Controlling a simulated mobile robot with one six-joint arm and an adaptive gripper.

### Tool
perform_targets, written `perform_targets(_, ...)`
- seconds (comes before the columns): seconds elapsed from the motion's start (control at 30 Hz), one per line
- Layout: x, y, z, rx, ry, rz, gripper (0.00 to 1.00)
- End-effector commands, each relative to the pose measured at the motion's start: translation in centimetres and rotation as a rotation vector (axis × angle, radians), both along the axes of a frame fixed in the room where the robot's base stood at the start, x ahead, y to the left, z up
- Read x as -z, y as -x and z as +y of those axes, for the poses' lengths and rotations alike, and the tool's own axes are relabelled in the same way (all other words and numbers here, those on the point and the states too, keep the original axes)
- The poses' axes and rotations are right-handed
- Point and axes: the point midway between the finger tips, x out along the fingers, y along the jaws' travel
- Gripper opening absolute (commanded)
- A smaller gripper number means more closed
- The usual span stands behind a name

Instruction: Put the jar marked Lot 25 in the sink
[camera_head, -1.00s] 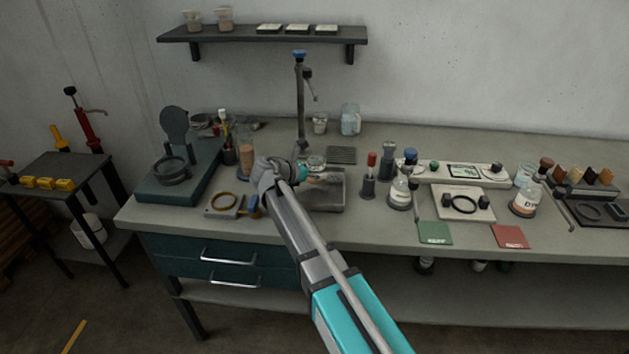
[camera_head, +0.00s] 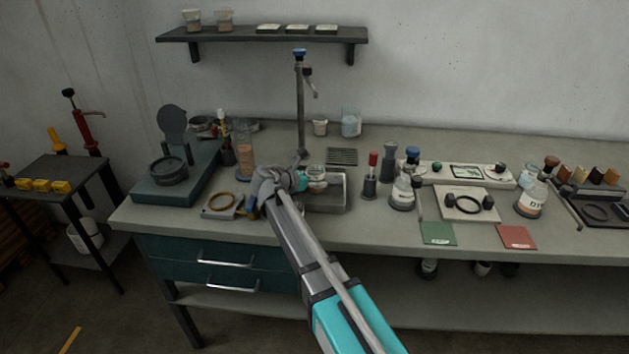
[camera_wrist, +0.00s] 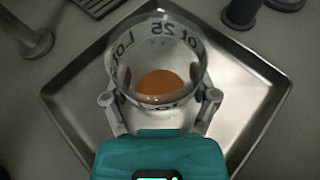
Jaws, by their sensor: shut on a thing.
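The jar marked Lot 25 (camera_wrist: 155,62) is clear, with dark lettering on its wall and something orange at its bottom in the wrist view. My gripper (camera_wrist: 160,98) is shut on it, one finger on each side. The sink (camera_wrist: 248,88) is a shallow square metal basin; in the wrist view the jar is over it. In the head view the jar (camera_head: 316,178) shows above the back left part of the sink (camera_head: 330,207), beside my gripper (camera_head: 303,181). I cannot tell whether the jar touches the sink floor.
A tall tap (camera_head: 301,105) stands behind the sink, with a drain grate (camera_head: 342,156) beside it. A red-topped bottle (camera_head: 371,175) and a blue-topped flask (camera_head: 404,190) stand to the right. A tool tray (camera_head: 222,206) lies to the left.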

Motion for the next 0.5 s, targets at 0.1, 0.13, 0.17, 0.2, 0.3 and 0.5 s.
perform_targets(0.1,0.05,0.0,0.0,0.0,0.0,0.0,0.93)
perform_targets(0.13,0.05,0.0,0.0,0.0,0.0,0.0,0.98)
perform_targets(0.17,0.05,0.0,0.0,0.0,0.0,0.0,1.0)
perform_targets(0.2,0.05,0.0,0.0,0.0,0.0,0.0,1.0)
perform_targets(0.3,0.05,0.0,0.0,0.0,0.0,0.0,1.0)
perform_targets(0.5,0.05,0.0,0.0,0.0,0.0,0.0,1.0)
